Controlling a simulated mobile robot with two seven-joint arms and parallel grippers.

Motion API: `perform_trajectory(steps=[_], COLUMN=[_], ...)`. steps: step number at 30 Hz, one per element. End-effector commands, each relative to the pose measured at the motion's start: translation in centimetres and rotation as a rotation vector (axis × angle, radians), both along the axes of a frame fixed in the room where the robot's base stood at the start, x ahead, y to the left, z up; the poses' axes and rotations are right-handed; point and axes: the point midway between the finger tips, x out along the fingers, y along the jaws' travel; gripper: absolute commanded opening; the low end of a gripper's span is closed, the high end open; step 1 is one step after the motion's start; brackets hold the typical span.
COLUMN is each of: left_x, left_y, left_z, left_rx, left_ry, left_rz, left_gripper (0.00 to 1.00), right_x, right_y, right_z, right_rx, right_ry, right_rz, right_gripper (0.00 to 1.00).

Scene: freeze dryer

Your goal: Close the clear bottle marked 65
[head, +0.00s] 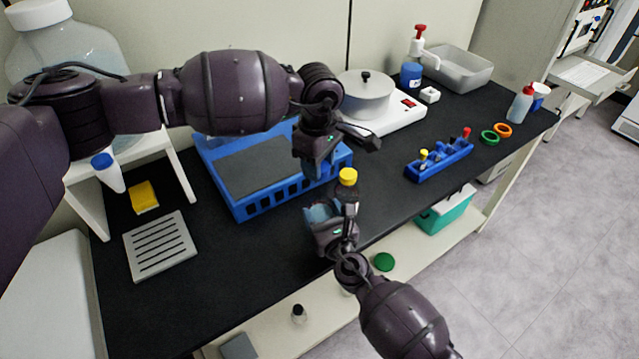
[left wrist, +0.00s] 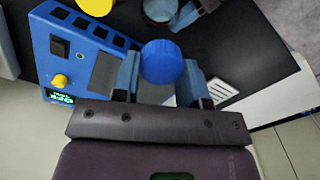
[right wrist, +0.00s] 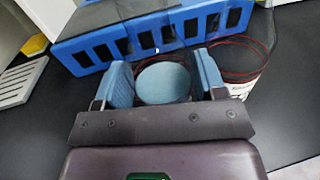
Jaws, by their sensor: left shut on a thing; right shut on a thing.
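My left gripper (left wrist: 161,80) is shut on a blue cap (left wrist: 161,62), seen in the left wrist view; the arm mostly hides the cap in the head view. My left gripper (head: 335,160) is above and behind my right gripper (head: 335,212). My right gripper (right wrist: 165,85) is shut on a round, pale-blue clear bottle (right wrist: 163,83). Its round top shows without a cap at the upper edge of the left wrist view (left wrist: 158,9). Cap and bottle are apart. No 65 marking is readable.
A yellow-capped bottle (head: 348,177) stands close beside my right gripper. Behind is a blue machine (head: 240,208). A blue rack (head: 440,160), a hot plate with a pot (head: 365,95) and a grey slotted plate (head: 160,245) stand around. The black bench front is mostly clear.

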Motion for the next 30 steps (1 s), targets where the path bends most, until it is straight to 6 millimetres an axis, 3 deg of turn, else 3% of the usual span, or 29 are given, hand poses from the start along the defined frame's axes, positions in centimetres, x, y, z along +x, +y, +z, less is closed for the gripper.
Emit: perform_trajectory(steps=[9,30], left_x=[-0.1,0.0], left_y=[-0.1,0.0], left_z=[-3.5,-4.2], left_rx=[-0.001,0.0], left_ry=[0.001,0.001], left_rz=[-0.001,0.0], left_gripper=[0.14,0.14], right_x=[0.0,0.0], right_y=[0.0,0.0], right_z=[0.0,0.0], right_rx=[0.0,0.0], right_ry=[0.0,0.0], right_rz=[0.0,0.0], right_gripper=[0.22,0.22])
